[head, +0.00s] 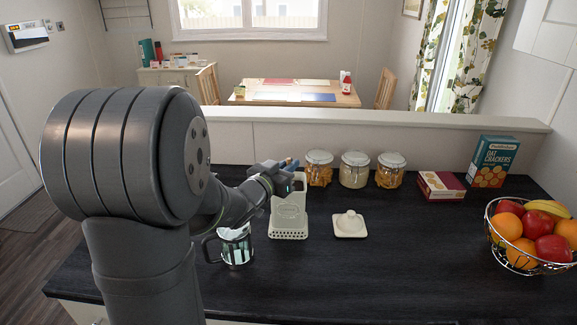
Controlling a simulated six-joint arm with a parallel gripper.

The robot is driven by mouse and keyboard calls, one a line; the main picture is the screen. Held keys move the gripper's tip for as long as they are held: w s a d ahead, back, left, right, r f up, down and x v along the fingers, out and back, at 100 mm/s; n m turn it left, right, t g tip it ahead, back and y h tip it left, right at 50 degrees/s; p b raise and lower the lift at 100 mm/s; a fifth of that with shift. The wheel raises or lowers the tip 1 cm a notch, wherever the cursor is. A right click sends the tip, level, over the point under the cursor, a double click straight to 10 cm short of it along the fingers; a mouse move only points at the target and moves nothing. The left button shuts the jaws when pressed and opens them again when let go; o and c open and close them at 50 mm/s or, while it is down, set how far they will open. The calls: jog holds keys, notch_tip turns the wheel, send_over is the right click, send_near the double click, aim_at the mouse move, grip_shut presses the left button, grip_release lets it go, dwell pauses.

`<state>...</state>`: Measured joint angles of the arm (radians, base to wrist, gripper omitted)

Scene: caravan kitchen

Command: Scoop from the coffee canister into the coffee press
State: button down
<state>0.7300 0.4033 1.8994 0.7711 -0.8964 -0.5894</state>
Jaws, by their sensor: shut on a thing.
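The coffee canister (289,215) is a tall white container standing upright on the dark counter, with dark contents at its open top. My gripper (283,171) is at the upper left of the canister's mouth. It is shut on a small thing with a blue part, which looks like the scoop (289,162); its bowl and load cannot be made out. The coffee press (237,249) is a glass jug with a metal frame and a dark handle, standing left of and nearer than the canister. My arm passes above and behind the press. A white lid (350,226) lies right of the canister.
Several glass jars (354,170) with white lids line the back of the counter. A small red box (440,186), a cracker box (491,162) and a wire fruit basket (531,235) stand to the right. The front middle of the counter (400,270) is clear.

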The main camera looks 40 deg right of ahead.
jog(key=shift+r, duration=4.8)
jog(key=w+f+v, duration=0.1)
jog(key=w+v, duration=0.1)
jog(key=v, duration=0.7)
jog(key=w+a+v, duration=0.1)
jog(key=w+v, duration=0.1)
jog(key=v, duration=0.8)
jog(key=w+a+f+n+t, duration=0.1)
jog(key=w+f+n, duration=0.3)
jog(key=n, duration=0.5)
jog(key=w+a+f+n+t, duration=0.1)
jog(key=w+f+n, duration=0.3)
jog(key=f+n, duration=0.4)
jog(key=shift+a+n+h, duration=0.4)
jog(key=shift+a+n, duration=0.1)
jog(key=shift+w, duration=0.15)
